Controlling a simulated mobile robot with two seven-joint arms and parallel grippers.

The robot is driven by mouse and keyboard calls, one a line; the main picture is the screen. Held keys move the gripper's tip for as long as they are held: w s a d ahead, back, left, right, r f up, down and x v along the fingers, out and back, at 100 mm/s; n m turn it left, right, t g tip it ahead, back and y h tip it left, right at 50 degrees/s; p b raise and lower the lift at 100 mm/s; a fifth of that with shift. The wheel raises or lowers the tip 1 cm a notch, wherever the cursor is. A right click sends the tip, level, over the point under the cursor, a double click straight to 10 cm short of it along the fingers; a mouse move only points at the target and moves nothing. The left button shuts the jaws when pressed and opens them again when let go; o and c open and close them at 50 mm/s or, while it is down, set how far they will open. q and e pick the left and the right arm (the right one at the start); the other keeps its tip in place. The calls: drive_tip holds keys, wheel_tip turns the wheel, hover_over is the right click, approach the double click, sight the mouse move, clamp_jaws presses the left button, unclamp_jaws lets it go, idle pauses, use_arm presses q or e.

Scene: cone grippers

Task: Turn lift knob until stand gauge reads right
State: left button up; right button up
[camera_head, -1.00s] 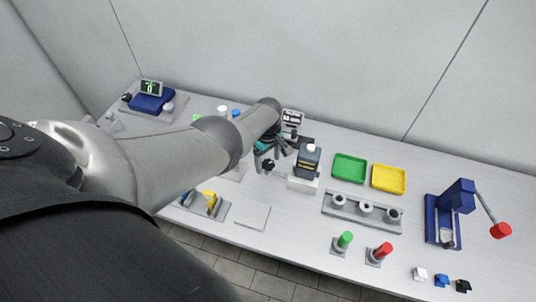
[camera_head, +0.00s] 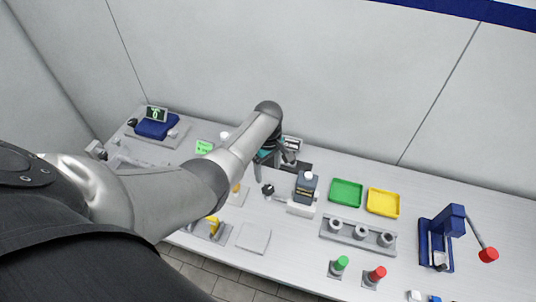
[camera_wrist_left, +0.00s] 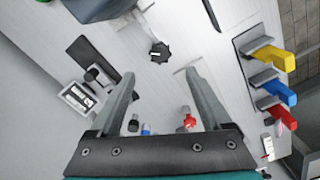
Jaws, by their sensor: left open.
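The small black lift knob (camera_head: 267,189) sits on the left side of the stand, a dark block on a white base (camera_head: 302,208). In the left wrist view the knob (camera_wrist_left: 159,52) has a pale mark and lies ahead of the fingertips. My left gripper (camera_head: 272,168) is open and empty, behind the knob and apart from it. In the left wrist view its fingers (camera_wrist_left: 160,75) stand wide. The gauge display (camera_head: 291,143) is behind the stand, partly covered by my arm; it also shows in the left wrist view (camera_wrist_left: 77,98), its reading too small to make out. My right gripper is out of view.
A green tray (camera_head: 346,192) and yellow tray (camera_head: 383,203) lie right of the stand. A holder with grey rings (camera_head: 358,235) stands in front of them. A blue lever press (camera_head: 437,240) is far right. A blue scale (camera_head: 156,129) is far left.

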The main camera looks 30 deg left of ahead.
use_arm(q)
drive_tip(key=shift+r, duration=2.85)
drive_tip(key=shift+s, duration=0.1)
